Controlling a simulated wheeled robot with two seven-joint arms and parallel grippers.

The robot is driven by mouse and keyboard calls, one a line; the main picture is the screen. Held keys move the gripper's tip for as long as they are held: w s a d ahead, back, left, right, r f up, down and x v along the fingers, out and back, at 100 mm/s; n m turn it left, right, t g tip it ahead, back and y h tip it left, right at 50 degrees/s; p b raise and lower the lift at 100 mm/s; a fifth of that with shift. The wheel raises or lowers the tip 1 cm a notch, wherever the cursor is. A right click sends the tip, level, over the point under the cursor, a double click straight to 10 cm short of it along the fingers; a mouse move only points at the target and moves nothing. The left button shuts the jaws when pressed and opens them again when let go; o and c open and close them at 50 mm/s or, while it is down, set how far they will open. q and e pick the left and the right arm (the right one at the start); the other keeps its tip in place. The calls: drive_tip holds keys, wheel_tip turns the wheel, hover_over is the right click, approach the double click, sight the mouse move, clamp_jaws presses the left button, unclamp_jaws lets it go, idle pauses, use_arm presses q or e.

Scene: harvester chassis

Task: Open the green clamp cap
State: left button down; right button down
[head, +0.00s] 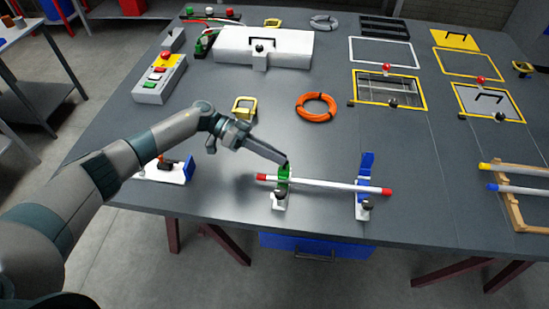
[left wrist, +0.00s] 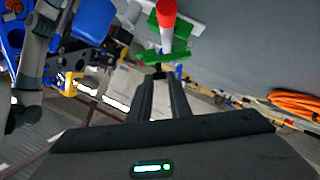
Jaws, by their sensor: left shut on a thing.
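The green clamp cap (head: 283,176) is on the left clamp at the table's front, at the left end of a white rod (head: 325,184) with red ends. In the left wrist view the green cap (left wrist: 176,53) is just beyond my fingertips, by the rod's red end (left wrist: 166,14). My left gripper (head: 284,162) comes from the upper left and is shut on the upper part of the green cap; the exact contact is small and partly hidden. The blue clamp cap (head: 366,164) stands upright by the rod's right end. My right gripper is not in view.
An orange cable coil (head: 316,107) and a yellow-framed block (head: 244,106) lie behind the clamps. A small white base with a blue plate (head: 165,170) lies left, near my arm. A wooden rack (head: 508,198) with rods stands right. The table between coil and rod is clear.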

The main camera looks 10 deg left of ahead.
use_arm(q)
drive_tip(key=shift+w, duration=0.25)
drive_tip(key=c, duration=1.9)
unclamp_jaws()
drive_tip(key=shift+a, duration=0.1)
drive_tip(key=b+v, duration=0.7)
drive_tip(key=v, duration=1)
drive_tip(key=shift+a, duration=0.2)
drive_tip(key=shift+w, duration=0.1)
